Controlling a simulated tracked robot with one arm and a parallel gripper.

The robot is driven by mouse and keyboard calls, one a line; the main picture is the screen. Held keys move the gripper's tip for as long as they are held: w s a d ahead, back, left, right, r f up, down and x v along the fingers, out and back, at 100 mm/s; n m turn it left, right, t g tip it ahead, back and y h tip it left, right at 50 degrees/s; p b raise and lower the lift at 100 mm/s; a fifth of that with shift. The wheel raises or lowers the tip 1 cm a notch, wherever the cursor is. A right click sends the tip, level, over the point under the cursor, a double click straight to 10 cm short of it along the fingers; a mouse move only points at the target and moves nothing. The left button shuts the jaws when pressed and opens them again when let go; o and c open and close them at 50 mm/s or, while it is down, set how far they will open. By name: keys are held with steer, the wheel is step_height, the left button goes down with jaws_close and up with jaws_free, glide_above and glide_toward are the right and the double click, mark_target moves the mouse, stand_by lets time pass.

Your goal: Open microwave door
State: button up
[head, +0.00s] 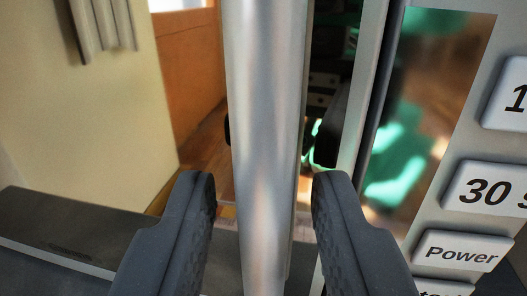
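The microwave's vertical silver handle (268,120) runs through the middle of the head view from the top edge to the bottom. My gripper (264,192) is open, with one dark finger on each side of the handle. Gaps show between the handle and both fingertips. The control panel with white buttons (463,251), marked "Power" and "30 s", is at the far right. Whether the door is shut or ajar cannot be told. The handle's ends are out of view.
A dark counter surface (60,225) lies at the lower left. A pale yellow wall (110,110) stands behind it, with an orange-brown wooden door or panel (190,70) and wood floor beyond.

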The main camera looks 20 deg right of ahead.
steer(key=shift+w+d, duration=0.2)
steer(key=shift+w, duration=0.25)
steer(key=shift+c, duration=0.2)
